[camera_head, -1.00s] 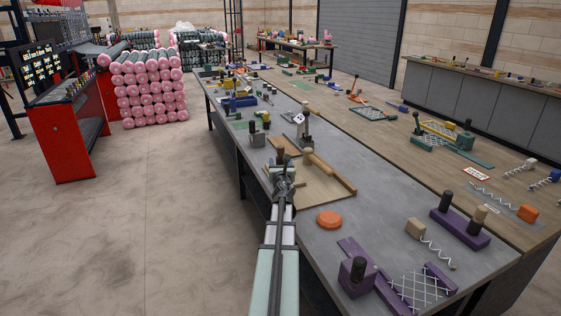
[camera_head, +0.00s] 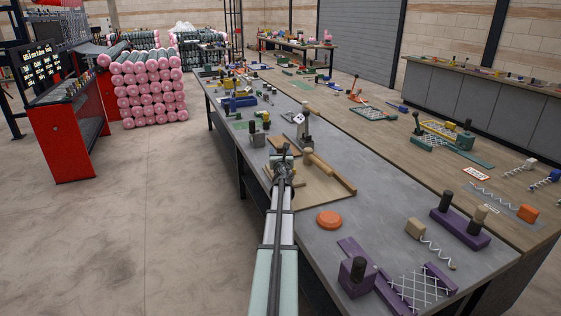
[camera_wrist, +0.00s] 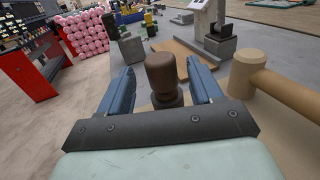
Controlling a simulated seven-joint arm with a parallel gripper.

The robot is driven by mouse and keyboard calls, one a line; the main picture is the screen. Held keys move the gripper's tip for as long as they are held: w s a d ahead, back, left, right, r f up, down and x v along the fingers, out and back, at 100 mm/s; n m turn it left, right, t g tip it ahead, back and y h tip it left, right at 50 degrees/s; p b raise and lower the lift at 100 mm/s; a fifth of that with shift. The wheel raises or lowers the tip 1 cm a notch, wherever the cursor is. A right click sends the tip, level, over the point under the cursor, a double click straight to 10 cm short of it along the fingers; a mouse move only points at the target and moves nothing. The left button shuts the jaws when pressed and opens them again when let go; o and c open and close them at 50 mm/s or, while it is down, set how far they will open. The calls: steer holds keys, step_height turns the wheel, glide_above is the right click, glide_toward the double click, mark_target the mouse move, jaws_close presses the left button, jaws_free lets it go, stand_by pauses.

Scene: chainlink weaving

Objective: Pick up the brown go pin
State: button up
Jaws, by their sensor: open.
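The brown go pin (camera_wrist: 161,77) stands upright between the two blue fingers of my gripper (camera_wrist: 160,88) in the wrist view. The fingers are open, with a gap showing on each side of the pin. In the head view my gripper (camera_head: 285,160) is over the near left part of the grey table, at the left edge of a tan board. There the pin is mostly hidden by my gripper and arm.
A grey block with a dark knob (camera_head: 257,138) stands behind. An orange disc (camera_head: 329,219) and a purple block (camera_head: 357,277) are nearer, with clear table between.

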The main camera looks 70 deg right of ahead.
steer(key=x, duration=0.4)
steer(key=shift+s+f, duration=0.1)
steer(key=shift+f, duration=0.15)
steer(key=shift+c, duration=0.5)
steer(key=c, duration=1)
steer(key=shift+r, duration=0.15)
steer(key=shift+r, duration=4.85)
